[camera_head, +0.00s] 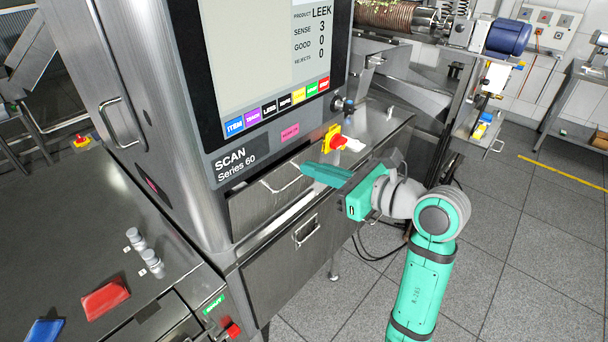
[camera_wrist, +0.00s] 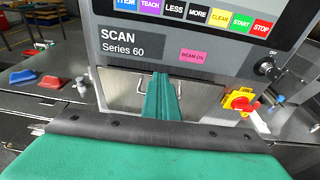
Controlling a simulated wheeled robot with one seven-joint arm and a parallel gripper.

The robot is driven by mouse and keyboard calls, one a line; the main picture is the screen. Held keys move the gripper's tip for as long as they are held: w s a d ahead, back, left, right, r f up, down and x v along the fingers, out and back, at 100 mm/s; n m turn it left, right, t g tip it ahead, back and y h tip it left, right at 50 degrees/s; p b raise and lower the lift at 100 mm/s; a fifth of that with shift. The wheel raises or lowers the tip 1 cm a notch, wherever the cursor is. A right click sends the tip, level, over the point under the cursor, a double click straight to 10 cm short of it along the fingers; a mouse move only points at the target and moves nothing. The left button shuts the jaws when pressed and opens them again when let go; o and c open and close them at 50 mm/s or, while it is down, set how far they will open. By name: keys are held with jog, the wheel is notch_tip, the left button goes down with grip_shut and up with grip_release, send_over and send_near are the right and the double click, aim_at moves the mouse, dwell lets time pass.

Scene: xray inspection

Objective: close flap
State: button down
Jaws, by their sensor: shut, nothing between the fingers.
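The flap is a bare metal panel (camera_head: 247,207) with a wire handle, below the SCAN Series 60 display. In the wrist view the flap (camera_wrist: 205,99) fills the space under the display, with its handle partly hidden behind my fingers. My gripper (camera_head: 303,168) is shut and empty, reaching in from the right with its green fingertips in front of the flap's right part. In the wrist view my gripper (camera_wrist: 160,76) points at the handle area. I cannot tell whether the fingertips touch the flap, or whether it is fully shut.
A yellow and red rotary switch (camera_head: 333,141) sits close to the right of my fingers. The display (camera_head: 262,62) overhangs above. A lower cabinet door (camera_head: 290,256) with a handle is below. A metal table (camera_head: 70,225) stands left. The grey floor at right is open.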

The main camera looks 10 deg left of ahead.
notch_tip(320, 180, up, 3)
jog(key=s+d, duration=0.2)
jog(key=d, duration=0.1)
jog(key=s+d+f+m, duration=0.1)
jog(key=d+f+m, duration=0.15)
jog(key=m, duration=0.35)
jog(key=s+d+f+m+t+y, duration=0.1)
jog(key=f+m, duration=0.3)
jog(key=m, duration=0.2)
jog(key=s+d+f+m, duration=0.1)
jog(key=d+f+m, duration=0.1)
jog(key=f+m, duration=0.3)
jog(key=w+a+m, duration=0.1)
jog(key=w+a, duration=0.7)
jog(key=a, duration=0.3)
jog(key=shift+r, duration=0.15)
